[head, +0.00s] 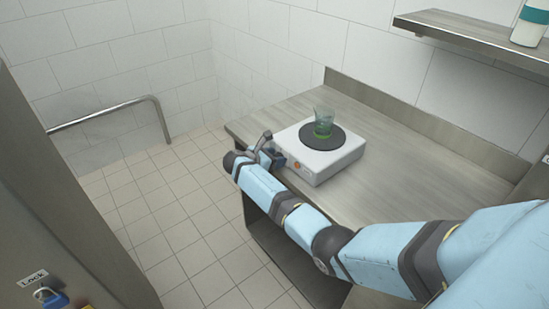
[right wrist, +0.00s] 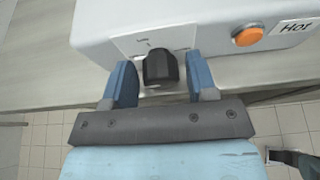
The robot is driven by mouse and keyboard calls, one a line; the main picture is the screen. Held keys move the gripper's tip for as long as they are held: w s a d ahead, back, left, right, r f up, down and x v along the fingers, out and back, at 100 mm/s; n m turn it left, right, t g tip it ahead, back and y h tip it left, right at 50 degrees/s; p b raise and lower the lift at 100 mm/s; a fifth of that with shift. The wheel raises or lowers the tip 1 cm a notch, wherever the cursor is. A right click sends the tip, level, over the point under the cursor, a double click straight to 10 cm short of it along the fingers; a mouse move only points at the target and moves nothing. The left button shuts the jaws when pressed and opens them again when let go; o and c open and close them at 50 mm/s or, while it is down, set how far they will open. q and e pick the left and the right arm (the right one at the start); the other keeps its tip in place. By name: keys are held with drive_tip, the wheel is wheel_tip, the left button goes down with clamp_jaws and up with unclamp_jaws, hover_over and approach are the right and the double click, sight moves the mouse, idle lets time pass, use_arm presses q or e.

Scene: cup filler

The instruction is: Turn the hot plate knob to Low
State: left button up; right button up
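In the right wrist view the black knob (right wrist: 160,68) sits on the front face of the hot plate (right wrist: 200,20). My right gripper (right wrist: 159,82) is open, with one blue finger on each side of the knob. A small gap shows between the knob and each finger. The label above the knob is too small to read. In the head view the knob is hidden by my right gripper (head: 268,150). My left gripper is not in view.
An orange button (right wrist: 247,36) and a "Hot" label (right wrist: 296,28) are right of the knob. The metal counter (head: 390,170) is clear around the hot plate. A shelf (head: 470,32) with a bottle (head: 529,22) hangs at upper right. A rail (head: 105,112) is at left.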

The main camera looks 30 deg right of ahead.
drive_tip(key=c, duration=0.7)
drive_tip(key=shift+o, duration=0.2)
